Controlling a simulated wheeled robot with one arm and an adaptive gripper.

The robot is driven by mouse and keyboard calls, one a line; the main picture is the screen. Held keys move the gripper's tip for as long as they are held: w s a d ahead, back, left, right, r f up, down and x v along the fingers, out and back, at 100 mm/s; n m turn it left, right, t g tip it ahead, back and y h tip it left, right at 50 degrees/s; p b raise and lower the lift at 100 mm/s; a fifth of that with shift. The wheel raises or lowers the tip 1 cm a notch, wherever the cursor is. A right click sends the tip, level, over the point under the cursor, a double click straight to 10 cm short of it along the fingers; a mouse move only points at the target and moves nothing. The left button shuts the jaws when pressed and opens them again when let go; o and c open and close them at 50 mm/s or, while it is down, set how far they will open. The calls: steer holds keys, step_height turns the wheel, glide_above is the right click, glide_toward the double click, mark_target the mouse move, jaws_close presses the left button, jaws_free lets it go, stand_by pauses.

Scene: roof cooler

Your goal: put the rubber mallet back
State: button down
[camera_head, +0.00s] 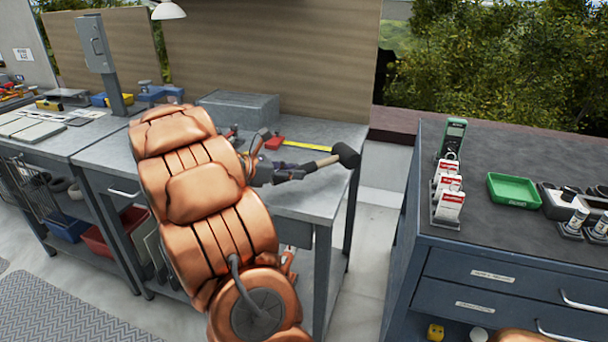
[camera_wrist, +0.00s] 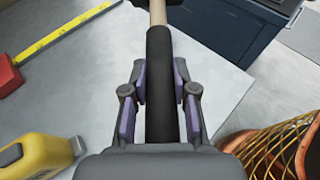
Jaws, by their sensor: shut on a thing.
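The rubber mallet has a black head (camera_head: 346,154), a pale wooden handle (camera_head: 326,161) and a black grip. My gripper (camera_head: 298,171) is shut on that grip, over the right end of the grey workbench (camera_head: 318,192). In the wrist view the mallet's black grip (camera_wrist: 159,55) runs straight between my two fingers (camera_wrist: 160,85), pointing away from me. The head is mostly cut off at the top of that view. The mallet appears to be above the bench top; the exact gap cannot be told.
A red block (camera_head: 273,142) with a yellow tape strip (camera_head: 308,147) lies behind my gripper. A yellow tape measure (camera_wrist: 38,158) shows at lower left in the wrist view. A dark drawer cabinet (camera_head: 470,262) stands right, across a gap, bearing a green tray (camera_head: 513,189) and a meter (camera_head: 453,137).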

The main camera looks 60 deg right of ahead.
mark_target(303, 182)
steer(key=d, duration=0.5)
steer(key=shift+s+d+f, duration=0.2)
steer(key=shift+s+d, duration=0.1)
steer(key=shift+f, duration=1.75)
steer(key=shift+f, duration=0.1)
steer(key=c, duration=0.9)
jaws_free()
